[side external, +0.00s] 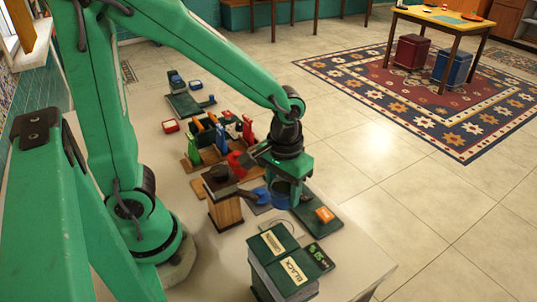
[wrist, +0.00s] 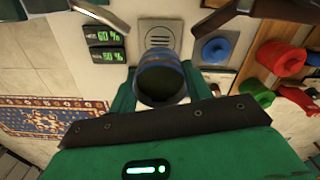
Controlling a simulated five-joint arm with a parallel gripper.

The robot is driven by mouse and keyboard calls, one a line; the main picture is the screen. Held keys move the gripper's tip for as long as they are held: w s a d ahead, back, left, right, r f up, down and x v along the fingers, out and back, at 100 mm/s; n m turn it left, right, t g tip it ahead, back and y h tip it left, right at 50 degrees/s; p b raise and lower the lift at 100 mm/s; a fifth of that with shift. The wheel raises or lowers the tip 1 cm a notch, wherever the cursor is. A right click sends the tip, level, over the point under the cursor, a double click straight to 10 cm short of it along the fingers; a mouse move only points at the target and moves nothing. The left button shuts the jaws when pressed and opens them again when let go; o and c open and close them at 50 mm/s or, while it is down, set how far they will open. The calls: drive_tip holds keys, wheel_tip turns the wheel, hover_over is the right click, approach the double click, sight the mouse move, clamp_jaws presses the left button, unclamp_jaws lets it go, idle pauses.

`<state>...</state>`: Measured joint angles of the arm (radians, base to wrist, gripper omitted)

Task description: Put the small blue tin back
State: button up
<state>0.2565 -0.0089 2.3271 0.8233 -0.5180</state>
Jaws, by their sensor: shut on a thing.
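The small blue tin (side external: 284,200) is held at the end of my arm, over the front right part of the pale worktop. In the wrist view the tin (wrist: 160,72) has a blue rim and a dark inside, and it sits between my two green fingers. My gripper (side external: 285,186) is shut on it; it also shows in the wrist view (wrist: 162,92). The side view does not clearly show whether the tin's base touches anything. A pale grey square with a slotted disc (wrist: 160,36) lies just beyond the tin in the wrist view.
Green boxes labelled as tea (side external: 272,242) stand at the front, with a small green-lit display (side external: 319,257). A dark green plate bears an orange block (side external: 324,215). A wooden box (side external: 225,209), a blue piece (side external: 261,196) and red parts (side external: 239,164) crowd the left.

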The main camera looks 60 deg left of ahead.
drive_tip(key=shift+r, duration=0.1)
drive_tip(key=shift+r, duration=0.5)
wheel_tip(320, 180, up, 4)
drive_tip(key=shift+a+r, duration=0.1)
drive_tip(key=shift+r, duration=0.1)
drive_tip(key=s+a+n, duration=0.5)
drive_tip(key=a+n, duration=0.4)
drive_tip(key=a, duration=0.3)
drive_tip(key=s+a+n, duration=0.4)
drive_tip(key=a+n, duration=0.5)
drive_tip(key=a, duration=0.3)
drive_tip(key=shift+d+f, duration=0.1)
drive_tip(key=shift+f, duration=5.5)
drive_tip(key=shift+f, duration=2.05)
